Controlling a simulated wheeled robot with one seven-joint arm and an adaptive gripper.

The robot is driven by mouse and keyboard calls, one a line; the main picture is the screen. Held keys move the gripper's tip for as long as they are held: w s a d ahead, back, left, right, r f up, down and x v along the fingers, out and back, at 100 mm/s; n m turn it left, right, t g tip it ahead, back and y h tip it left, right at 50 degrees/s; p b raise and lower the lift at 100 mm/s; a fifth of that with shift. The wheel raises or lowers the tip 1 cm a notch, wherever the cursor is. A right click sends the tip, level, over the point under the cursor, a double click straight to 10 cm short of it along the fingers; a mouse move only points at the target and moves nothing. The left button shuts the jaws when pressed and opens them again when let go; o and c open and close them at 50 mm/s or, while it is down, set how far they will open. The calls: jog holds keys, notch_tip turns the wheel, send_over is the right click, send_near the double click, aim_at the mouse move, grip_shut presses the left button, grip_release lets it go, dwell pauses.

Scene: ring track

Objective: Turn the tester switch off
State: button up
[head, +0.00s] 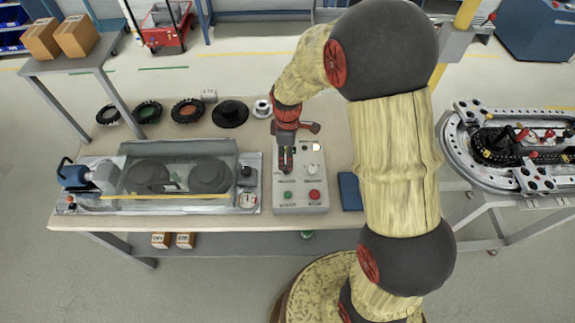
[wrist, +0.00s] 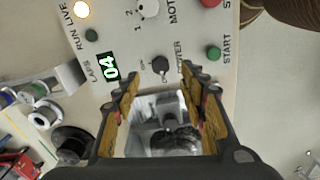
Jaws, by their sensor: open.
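The control box (head: 301,203) stands on the bench, and its panel fills the upper part of the wrist view (wrist: 200,20). The tester switch is a small black knob (wrist: 160,65) beside a partly hidden label; which way it is turned is unclear. My gripper (wrist: 160,82) is open, with its fingertips on either side of the switch and slightly short of it; contact cannot be told. In the head view my gripper (head: 286,162) is over the box's left half and hides the switch.
The panel has a lit run lamp (wrist: 81,10), a laps display reading 04 (wrist: 108,66), a white motor knob (wrist: 148,9), a green start button (wrist: 213,54) and a red button (head: 314,194). A covered tester (head: 165,178) stands left; a blue pad (head: 350,191) lies right.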

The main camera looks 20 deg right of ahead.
notch_tip(320, 180, down, 6)
jog(key=shift+f+b, duration=0.1)
jog(key=shift+b, duration=0.3)
jog(key=shift+c, duration=1)
grip_shut()
